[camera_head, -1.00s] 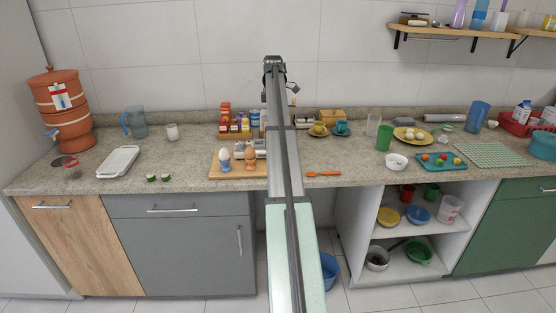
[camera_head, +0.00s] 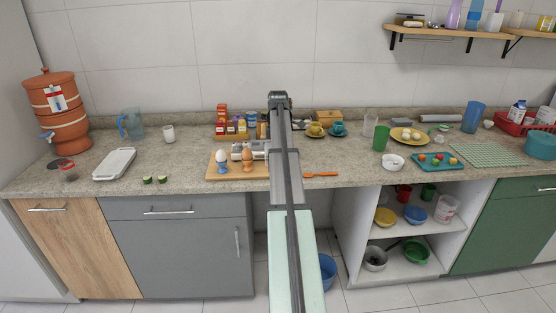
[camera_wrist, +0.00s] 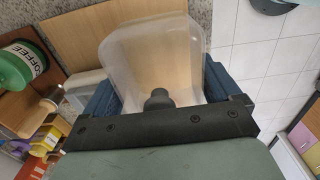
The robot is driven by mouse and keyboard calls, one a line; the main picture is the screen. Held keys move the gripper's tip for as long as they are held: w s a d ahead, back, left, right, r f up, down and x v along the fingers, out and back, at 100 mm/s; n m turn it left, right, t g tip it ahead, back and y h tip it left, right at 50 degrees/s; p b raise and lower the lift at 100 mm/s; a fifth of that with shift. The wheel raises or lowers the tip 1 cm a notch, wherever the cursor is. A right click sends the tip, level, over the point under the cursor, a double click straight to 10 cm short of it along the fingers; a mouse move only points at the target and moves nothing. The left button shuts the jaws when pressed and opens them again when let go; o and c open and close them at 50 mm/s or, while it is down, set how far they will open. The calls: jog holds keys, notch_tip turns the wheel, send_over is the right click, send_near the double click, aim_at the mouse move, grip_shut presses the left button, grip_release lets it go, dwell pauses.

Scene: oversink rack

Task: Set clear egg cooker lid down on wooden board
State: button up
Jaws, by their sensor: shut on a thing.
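The clear egg cooker lid (camera_wrist: 155,50) is a see-through, rounded-corner cover with a dark knob (camera_wrist: 157,98). My gripper (camera_wrist: 158,88) is shut on it, with blue fingers on both sides. The wooden board (camera_head: 222,175) lies on the counter, left of my arm in the head view. It also shows behind the lid in the wrist view (camera_wrist: 102,20). The lid overlaps the board there; I cannot tell whether they touch. In the head view my arm hides the lid.
A blue egg cup with a white egg (camera_head: 221,160) and a brown egg in a cup (camera_head: 247,158) stand on the board. Spice jars (camera_head: 232,127) stand behind it. An orange spoon (camera_head: 321,174) lies right of my arm. Counter left of the board is partly clear.

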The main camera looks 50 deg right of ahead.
jog(key=shift+f, duration=1.8)
jog(key=o, duration=0.8)
jog(key=shift+f, duration=0.1)
notch_tip(320, 180, up, 12)
jog(key=shift+r, duration=0.15)
